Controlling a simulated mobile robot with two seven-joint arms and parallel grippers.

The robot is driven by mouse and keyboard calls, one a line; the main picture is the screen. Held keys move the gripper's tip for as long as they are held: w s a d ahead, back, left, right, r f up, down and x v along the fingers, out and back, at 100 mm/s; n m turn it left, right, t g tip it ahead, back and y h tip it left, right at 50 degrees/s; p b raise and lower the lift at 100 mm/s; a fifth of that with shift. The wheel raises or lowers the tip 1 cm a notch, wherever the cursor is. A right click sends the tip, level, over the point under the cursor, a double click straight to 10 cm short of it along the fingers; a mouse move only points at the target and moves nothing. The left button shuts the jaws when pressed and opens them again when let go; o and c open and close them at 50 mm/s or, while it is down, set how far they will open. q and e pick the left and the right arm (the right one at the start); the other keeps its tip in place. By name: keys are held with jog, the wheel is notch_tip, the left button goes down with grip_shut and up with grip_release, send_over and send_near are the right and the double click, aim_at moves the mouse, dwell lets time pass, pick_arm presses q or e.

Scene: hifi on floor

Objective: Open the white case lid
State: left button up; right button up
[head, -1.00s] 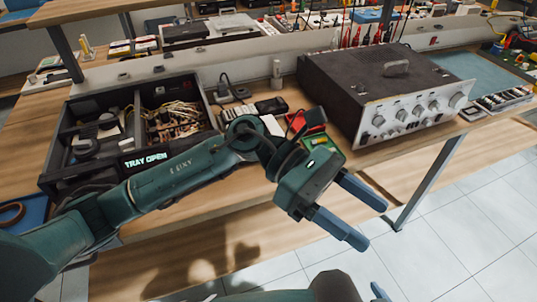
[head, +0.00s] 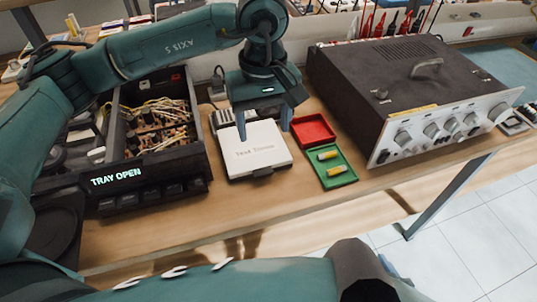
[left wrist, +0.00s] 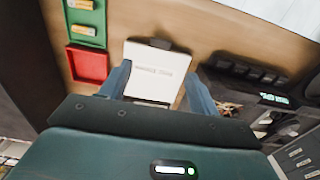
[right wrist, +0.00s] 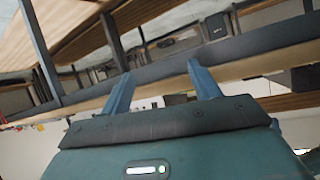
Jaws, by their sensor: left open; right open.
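The white case (head: 255,152) lies flat on the wooden workbench with its lid shut. A dark latch or handle (head: 263,172) sits at its front edge. It also shows in the left wrist view (left wrist: 155,75), between the fingers. My left gripper (head: 263,132) is open above the rear part of the case, its blue fingers pointing down on either side of it. I cannot tell whether the fingers touch the case. My right gripper (right wrist: 160,90) is open and empty in the right wrist view, facing shelving and bench edges. In the head view, part of my right arm crosses the bottom.
A black tray unit marked "TRAY OPEN" (head: 120,182) with wires stands left of the case. A red tray (head: 313,130) and a green tray (head: 333,170) with two batteries lie to its right. A dark amplifier (head: 400,85) stands further right. The bench front is clear.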

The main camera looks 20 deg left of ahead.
aim_at(264, 174)
pick_arm(q)
jog(key=f, duration=0.8)
jog(key=f+p, duration=0.1)
jog(key=f, duration=0.3)
jog(key=shift+s+f, duration=0.15)
jog(key=shift+s, duration=0.15)
jog(key=shift+c, duration=0.3)
grip_shut()
